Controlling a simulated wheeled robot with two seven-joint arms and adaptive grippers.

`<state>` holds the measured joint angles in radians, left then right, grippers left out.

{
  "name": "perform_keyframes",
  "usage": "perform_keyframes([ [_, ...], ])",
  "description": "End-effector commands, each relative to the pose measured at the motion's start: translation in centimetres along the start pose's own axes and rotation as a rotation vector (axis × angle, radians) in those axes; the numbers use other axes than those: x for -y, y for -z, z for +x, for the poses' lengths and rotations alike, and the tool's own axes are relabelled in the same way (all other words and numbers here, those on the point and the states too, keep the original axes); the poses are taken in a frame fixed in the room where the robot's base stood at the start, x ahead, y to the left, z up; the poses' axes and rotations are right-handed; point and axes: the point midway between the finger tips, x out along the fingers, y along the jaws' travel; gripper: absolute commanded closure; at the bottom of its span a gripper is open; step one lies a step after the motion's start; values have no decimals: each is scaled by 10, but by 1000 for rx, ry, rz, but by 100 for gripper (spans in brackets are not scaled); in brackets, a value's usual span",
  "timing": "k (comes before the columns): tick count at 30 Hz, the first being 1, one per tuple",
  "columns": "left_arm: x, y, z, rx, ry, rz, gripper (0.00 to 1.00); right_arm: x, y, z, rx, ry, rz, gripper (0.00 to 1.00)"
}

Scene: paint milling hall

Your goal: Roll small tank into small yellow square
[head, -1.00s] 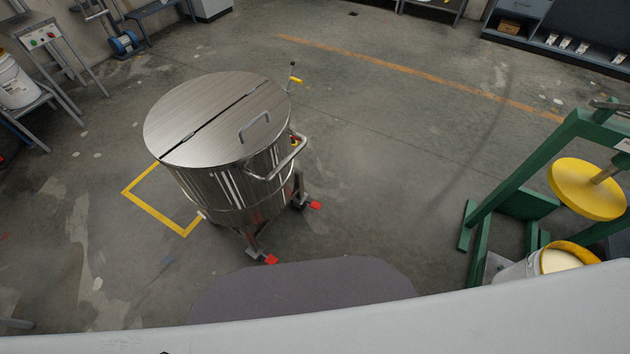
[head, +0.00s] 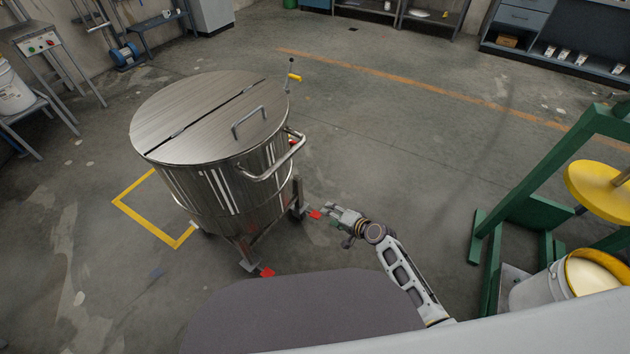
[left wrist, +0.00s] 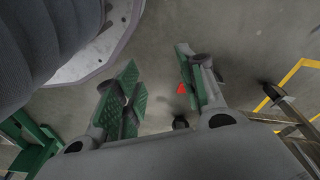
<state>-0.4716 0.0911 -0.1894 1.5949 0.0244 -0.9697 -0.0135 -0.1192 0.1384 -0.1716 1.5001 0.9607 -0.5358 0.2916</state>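The small tank (head: 228,185) is a steel drum with a split flat lid, a side handle and legs on casters with red pedals. It stands upright just right of the small yellow square (head: 150,229), hiding part of that outline; a yellow corner also shows in the left wrist view (left wrist: 290,76). My left gripper (head: 327,209) is low at the tank's right side, close to a red pedal (head: 313,213). In the left wrist view, its green-padded fingers (left wrist: 156,64) are apart, with a red pedal (left wrist: 182,89) showing near the right finger. Contact cannot be told. My right gripper is not in view.
A green stand (head: 530,207) with a yellow disc and a white bucket (head: 540,289) is at the right. Floor beyond the tank, around the orange line (head: 420,83), is clear.

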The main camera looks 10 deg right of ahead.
Motion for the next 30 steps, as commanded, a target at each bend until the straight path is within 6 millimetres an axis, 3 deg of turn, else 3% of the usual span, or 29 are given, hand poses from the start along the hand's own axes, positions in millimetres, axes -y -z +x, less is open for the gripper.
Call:
perform_keyframes([
  [10, -3, 19, -9, -12, -8, 2, 60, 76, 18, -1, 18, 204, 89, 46],
  [21, -6, 33, -26, -21, -17, 5, 60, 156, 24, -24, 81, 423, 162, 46],
  [30, -8, 37, -40, -24, -22, 7, 60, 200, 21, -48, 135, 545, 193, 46],
])
